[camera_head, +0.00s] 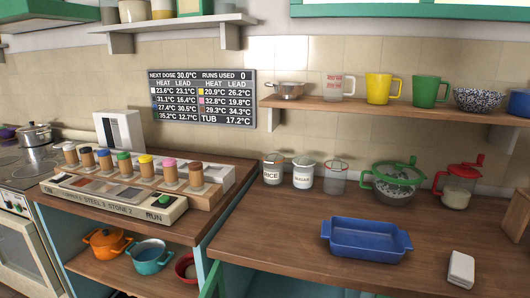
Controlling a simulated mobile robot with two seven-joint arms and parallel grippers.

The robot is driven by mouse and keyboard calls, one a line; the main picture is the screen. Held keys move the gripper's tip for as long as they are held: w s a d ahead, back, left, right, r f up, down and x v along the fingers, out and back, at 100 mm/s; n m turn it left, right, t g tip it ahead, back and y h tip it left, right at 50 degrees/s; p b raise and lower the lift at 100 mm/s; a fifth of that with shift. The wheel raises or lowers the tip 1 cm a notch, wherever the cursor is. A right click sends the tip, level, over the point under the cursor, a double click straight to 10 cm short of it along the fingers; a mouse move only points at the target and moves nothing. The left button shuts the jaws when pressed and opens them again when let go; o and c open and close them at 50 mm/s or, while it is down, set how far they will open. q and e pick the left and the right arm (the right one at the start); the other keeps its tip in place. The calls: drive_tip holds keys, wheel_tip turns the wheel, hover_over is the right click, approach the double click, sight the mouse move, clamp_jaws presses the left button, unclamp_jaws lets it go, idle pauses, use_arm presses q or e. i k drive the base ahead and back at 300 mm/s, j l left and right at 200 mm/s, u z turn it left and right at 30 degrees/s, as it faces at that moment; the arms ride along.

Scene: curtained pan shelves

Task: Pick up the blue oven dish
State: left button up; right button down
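The blue oven dish (366,250) is a rectangular dish with a small handle at each short end. It sits upright on the wooden counter right of centre and looks empty. Nothing covers it. Neither of my grippers shows in the head view, so I cannot see where they are relative to the dish.
A white block-like item (461,269) lies right of the dish. Behind stand a rice jar (273,169), a sugar jar (303,174), a green-lidded bowl (393,184) and a red-lidded jug (457,187). A mug shelf (390,108) hangs above. The counter left of the dish is clear.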

sight(375, 241)
drive_tip(key=j+z, duration=0.25)
drive_tip(key=j, duration=0.35)
drive_tip(key=j+z, duration=0.25)
drive_tip(key=j, duration=0.3)
drive_tip(key=k+j+z, duration=0.1)
drive_tip(key=j+z, duration=0.2)
drive_tip(key=j, duration=0.3)
drive_tip(key=k+j+z, duration=0.25)
drive_tip(key=j, duration=0.3)
drive_tip(key=i, duration=0.1)
